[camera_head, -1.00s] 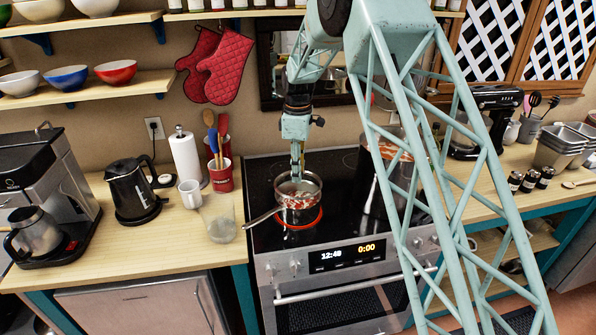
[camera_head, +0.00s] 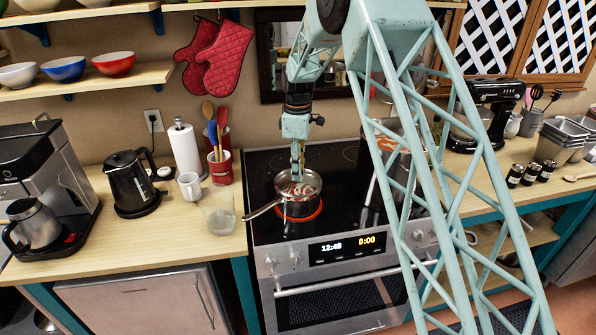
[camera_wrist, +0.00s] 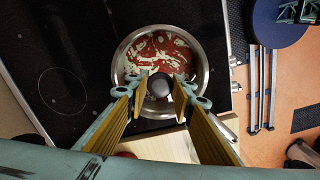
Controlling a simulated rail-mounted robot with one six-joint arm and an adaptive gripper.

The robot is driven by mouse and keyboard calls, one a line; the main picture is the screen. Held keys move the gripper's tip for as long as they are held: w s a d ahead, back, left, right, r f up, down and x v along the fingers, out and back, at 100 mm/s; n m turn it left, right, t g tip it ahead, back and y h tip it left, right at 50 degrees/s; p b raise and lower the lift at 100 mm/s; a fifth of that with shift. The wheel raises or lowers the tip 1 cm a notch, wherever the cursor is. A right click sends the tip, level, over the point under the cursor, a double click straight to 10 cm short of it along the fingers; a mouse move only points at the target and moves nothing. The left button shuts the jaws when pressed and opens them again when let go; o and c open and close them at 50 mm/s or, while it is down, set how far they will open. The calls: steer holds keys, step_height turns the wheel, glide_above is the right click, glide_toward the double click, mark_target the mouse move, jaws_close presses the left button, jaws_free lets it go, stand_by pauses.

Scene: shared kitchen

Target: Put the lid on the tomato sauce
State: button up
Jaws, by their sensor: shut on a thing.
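My gripper (camera_head: 297,172) points down over a steel saucepan (camera_head: 298,208) on the front left burner, which glows red. In the wrist view, the fingers of my gripper (camera_wrist: 160,92) are shut on a dark round knob (camera_wrist: 158,84), the lid's handle. The lid looks like clear glass, with red and whitish food (camera_wrist: 160,55) showing through it. It lies over the pan opening, roughly centred. I cannot tell whether its edge touches the pan rim. A larger pot (camera_head: 388,165) with orange-red contents stands on the right of the stove, partly behind my arm.
The pan handle (camera_head: 262,208) sticks out to the left. A clear glass (camera_head: 219,214), a white mug (camera_head: 190,188), a red utensil crock (camera_head: 221,168) and a paper towel roll (camera_head: 185,150) stand on the left counter (camera_head: 150,240). The front right of the cooktop is partly hidden by my arm.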

steer(key=shift+f+b, duration=0.3)
steer(key=shift+f, duration=0.5)
stand_by(1.4)
steer(key=o, duration=1.2)
steer(key=shift+o, duration=0.2)
steer(key=shift+r, duration=0.1)
step_height(320, 180, up, 11)
steer(key=shift+f, duration=0.1)
steer(key=shift+r, duration=0.55)
